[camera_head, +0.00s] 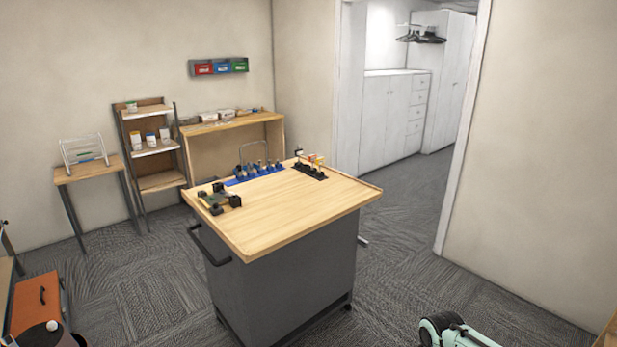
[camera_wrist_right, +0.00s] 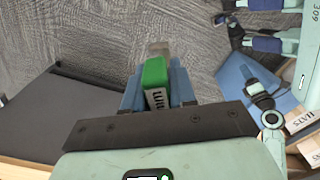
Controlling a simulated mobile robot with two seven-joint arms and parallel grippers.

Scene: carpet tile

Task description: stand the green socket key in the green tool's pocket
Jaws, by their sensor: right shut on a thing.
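The green socket key (camera_wrist_right: 153,75) is in my right gripper (camera_wrist_right: 157,88) in the right wrist view. In the head view, a blue rack (camera_head: 238,181) holding several tools stands at the back of the wooden-topped bench (camera_head: 290,205). A black rack with upright items (camera_head: 311,171) stands to its right. I cannot tell which pocket is the green tool's. I do not make out my left gripper.
A dark fixture (camera_head: 220,201) sits at the bench's left corner; the front of the top is bare. Shelves (camera_head: 155,150), a side table (camera_head: 88,170) and a wall rack with red, blue and green bins (camera_head: 219,67) stand behind. Boxes labelled HATS (camera_wrist_right: 303,120) show in the right wrist view.

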